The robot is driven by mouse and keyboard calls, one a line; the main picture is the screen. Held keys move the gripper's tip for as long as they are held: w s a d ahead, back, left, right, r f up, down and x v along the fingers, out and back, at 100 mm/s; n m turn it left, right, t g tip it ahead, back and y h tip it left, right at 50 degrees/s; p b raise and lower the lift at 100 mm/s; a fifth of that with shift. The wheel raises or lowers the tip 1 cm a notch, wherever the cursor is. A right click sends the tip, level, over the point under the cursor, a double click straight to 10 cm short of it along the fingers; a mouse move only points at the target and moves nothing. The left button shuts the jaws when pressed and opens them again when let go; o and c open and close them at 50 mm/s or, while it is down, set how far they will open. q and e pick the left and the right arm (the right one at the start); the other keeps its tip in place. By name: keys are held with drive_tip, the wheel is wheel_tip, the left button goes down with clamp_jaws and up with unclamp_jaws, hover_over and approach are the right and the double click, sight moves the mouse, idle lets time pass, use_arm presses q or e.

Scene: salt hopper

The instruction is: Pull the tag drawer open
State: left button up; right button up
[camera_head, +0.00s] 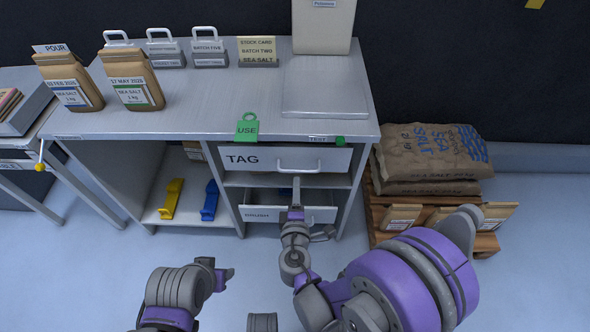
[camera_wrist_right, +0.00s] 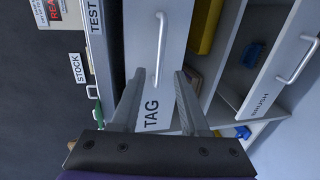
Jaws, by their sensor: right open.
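The tag drawer (camera_head: 258,160) has a white front marked TAG and a metal bar handle (camera_head: 298,168), under the counter's right part. In the right wrist view its front (camera_wrist_right: 152,105) stands on end, and its handle (camera_wrist_right: 160,45) runs down between my fingers. My right gripper (camera_head: 296,182) is open in front of the handle. It also shows in the right wrist view (camera_wrist_right: 159,72), one finger each side of the handle's lower end; I cannot tell whether they touch it. How far the drawer stands out is unclear. My left gripper (camera_head: 225,277) is low, apart from the bench; its jaws are unclear.
The brush drawer (camera_head: 262,215) below stands partly open, behind my right arm. Yellow (camera_head: 171,199) and blue (camera_head: 210,201) scoops are in the left cubby. A green USE tag (camera_head: 247,128) hangs at the counter edge. A pallet with sacks (camera_head: 428,155) stands to the right.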

sight(297, 170)
drive_tip(key=x, duration=0.8)
drive_tip(key=shift+w+b, duration=0.2)
drive_tip(key=shift+b, duration=0.1)
clamp_jaws()
idle(1.0)
